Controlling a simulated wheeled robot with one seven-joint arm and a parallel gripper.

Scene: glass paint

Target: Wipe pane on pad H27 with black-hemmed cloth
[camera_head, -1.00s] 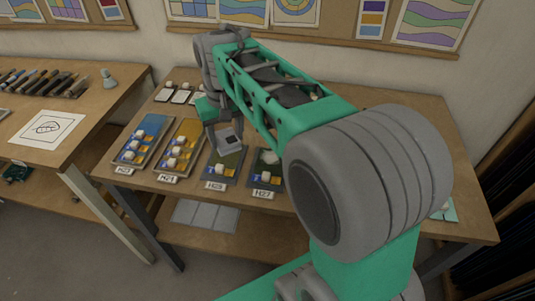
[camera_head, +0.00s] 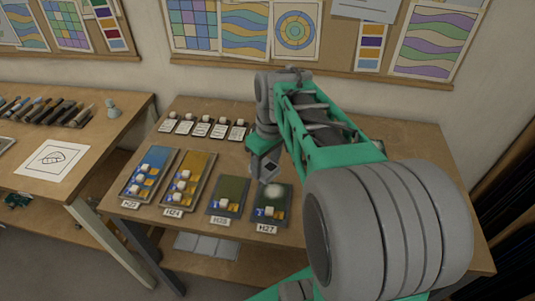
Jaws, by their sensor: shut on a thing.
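Pad H27 (camera_head: 284,213) is the rightmost of the labelled pads near the table's front edge, with its label (camera_head: 267,229) below it. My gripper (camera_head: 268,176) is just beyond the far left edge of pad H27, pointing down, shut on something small. What it holds is mostly hidden, and I cannot make out a cloth's hem colour.
Several small white cards (camera_head: 202,131) with pale lumps line the table's back left. My arm hides the table's right part.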

